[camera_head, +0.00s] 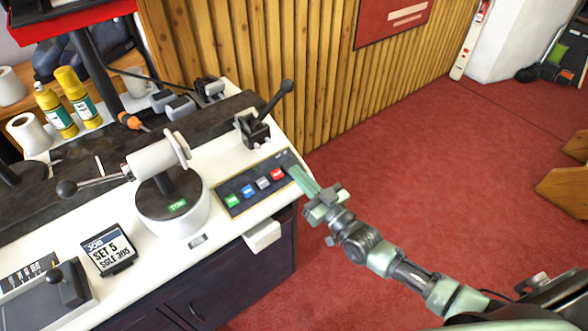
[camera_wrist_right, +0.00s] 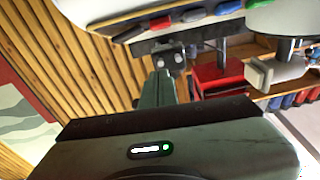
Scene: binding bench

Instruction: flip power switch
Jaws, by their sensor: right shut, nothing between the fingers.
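A dark control panel (camera_head: 235,184) with a gold edge sits at the right end of the white bench top. It carries a row of green, blue, pale grey and red (camera_head: 277,174) rocker-like pieces. Small marks show near its far right corner; I cannot tell which part is the power switch. My right gripper (camera_head: 294,171) is shut and empty, its tips at the panel's right end, just past the red piece. Whether they touch the panel is unclear. In the right wrist view the shut fingers (camera_wrist_right: 165,82) point towards the bench edge. My left gripper is out of view.
A black lever (camera_head: 272,102) on a block stands behind the panel. A white round press with a long handle (camera_head: 182,212) stands left of it. Red floor (camera_head: 400,170) lies open to the right.

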